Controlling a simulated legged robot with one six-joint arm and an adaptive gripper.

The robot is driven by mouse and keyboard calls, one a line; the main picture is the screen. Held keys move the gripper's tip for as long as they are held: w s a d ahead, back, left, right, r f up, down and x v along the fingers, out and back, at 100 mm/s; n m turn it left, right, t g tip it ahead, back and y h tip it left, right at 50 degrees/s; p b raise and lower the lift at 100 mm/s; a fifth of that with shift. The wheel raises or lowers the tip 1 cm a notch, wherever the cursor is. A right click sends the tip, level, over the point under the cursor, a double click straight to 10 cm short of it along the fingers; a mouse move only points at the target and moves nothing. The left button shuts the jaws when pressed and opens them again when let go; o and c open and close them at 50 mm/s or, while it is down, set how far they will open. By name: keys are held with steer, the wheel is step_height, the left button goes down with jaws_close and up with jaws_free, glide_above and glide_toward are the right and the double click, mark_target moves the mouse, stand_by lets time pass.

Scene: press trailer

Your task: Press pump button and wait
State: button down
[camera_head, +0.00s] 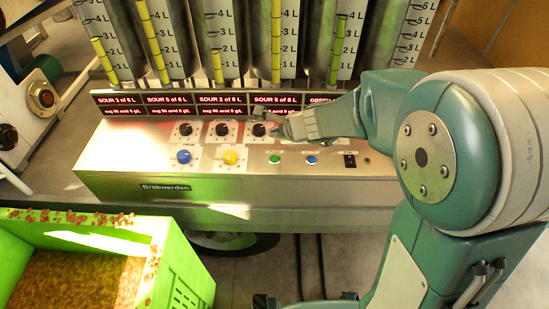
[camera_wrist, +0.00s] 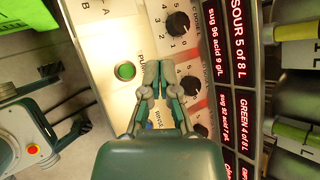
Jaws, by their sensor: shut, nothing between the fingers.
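The green pump button (camera_head: 274,159) is a small round button on the front of the metal control panel (camera_head: 120,150). In the wrist view the green button (camera_wrist: 125,71) shows clear of my fingers, with a partly covered label beside it that seems to begin "PU". My gripper (camera_head: 284,127) is shut and empty, over the panel near the black knobs, above the green button in the head view. In the wrist view my gripper (camera_wrist: 159,66) has its tips between the green button and a black knob (camera_wrist: 178,25). I cannot tell whether the tips touch the panel.
A small blue button (camera_head: 311,160) and a black switch (camera_head: 350,161) sit right of the green button. Larger blue (camera_head: 184,156) and yellow (camera_head: 230,157) buttons are at left. Red displays (camera_head: 222,105) and tall tanks stand behind. A green crate (camera_head: 180,270) stands front left.

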mark_target(276, 159)
steer(key=shift+f, duration=3.7)
steer(key=shift+f, duration=0.1)
steer(key=shift+d+f, duration=0.1)
steer(key=shift+f, duration=0.1)
steer(key=shift+f, duration=0.4)
steer(key=shift+r, duration=0.85)
steer(key=shift+r, duration=2.5)
